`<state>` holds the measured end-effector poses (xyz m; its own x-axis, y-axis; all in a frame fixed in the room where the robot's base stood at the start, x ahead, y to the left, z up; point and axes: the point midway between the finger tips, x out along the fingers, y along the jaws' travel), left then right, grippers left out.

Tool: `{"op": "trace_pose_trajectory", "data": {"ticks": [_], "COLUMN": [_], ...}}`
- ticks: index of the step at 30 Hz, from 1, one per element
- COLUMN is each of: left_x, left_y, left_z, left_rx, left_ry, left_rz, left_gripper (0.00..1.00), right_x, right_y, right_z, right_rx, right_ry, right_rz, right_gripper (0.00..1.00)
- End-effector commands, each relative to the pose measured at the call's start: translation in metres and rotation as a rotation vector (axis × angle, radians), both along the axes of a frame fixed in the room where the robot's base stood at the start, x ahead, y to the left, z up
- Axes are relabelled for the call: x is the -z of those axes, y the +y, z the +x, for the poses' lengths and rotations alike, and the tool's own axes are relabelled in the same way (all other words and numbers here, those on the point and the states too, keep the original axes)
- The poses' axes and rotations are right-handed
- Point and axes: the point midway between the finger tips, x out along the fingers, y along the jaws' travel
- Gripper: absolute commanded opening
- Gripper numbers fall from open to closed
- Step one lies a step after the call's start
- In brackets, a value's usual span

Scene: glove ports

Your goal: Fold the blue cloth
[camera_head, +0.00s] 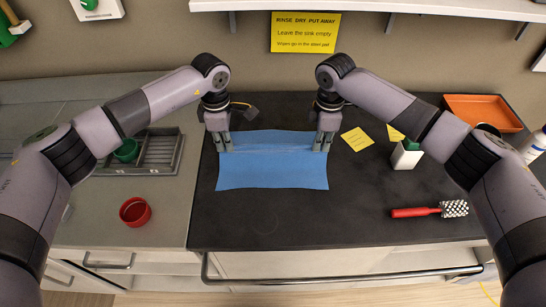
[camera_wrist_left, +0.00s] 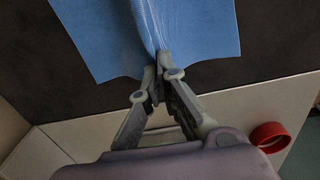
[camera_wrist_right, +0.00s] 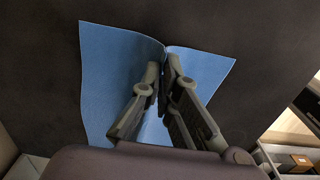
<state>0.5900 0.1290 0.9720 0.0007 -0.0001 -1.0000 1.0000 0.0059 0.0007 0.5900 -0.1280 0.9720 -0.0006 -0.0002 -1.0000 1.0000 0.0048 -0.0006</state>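The blue cloth (camera_head: 272,172) lies on the dark countertop, with a ridge running across its upper part between my two grippers. My left gripper (camera_head: 226,149) is at its left side, and my right gripper (camera_head: 322,149) is at its right side. In the left wrist view, the left fingertips (camera_wrist_left: 162,66) are closed with the cloth (camera_wrist_left: 195,35) pinched and creased between them. In the right wrist view, the right fingertips (camera_wrist_right: 163,65) are closed at a crease in the cloth (camera_wrist_right: 110,75). The fingers hide small parts of the cloth.
A red cup (camera_head: 135,212) and a grey rack (camera_head: 160,152) with a green item stand at the left. A red-handled brush (camera_head: 415,212), a green-and-white container (camera_head: 406,156), yellow notes (camera_head: 357,139) and an orange tray (camera_head: 482,112) are at the right. Countertop in front of the cloth is clear.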

Motion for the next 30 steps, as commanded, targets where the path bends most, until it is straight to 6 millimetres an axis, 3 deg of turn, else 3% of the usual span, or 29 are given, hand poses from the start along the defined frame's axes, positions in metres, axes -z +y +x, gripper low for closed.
{"op": "trace_pose_trajectory", "data": {"ticks": [5, 21, 30], "left_x": [-0.009, -0.093, -0.125], "left_y": [0.0, -0.001, -0.001], "left_z": [0.0, 0.0, 0.0], "left_rx": [0.0, 0.0, 0.0], "left_ry": [0.0, 0.001, 0.0], "left_rz": [0.0, 0.0, 0.001], "left_gripper": [0.0, 0.0, 0.0], "right_x": [-0.009, -0.092, -0.125], "right_y": [0.0, 0.001, 0.002], "right_z": [0.0, 0.0, 0.0], "right_rx": [0.0, 0.0, 0.0], "right_ry": [0.0, 0.001, 0.0], "right_rz": [0.0, 0.0, 0.0], "right_gripper": [0.0, 0.0, 0.0]}}
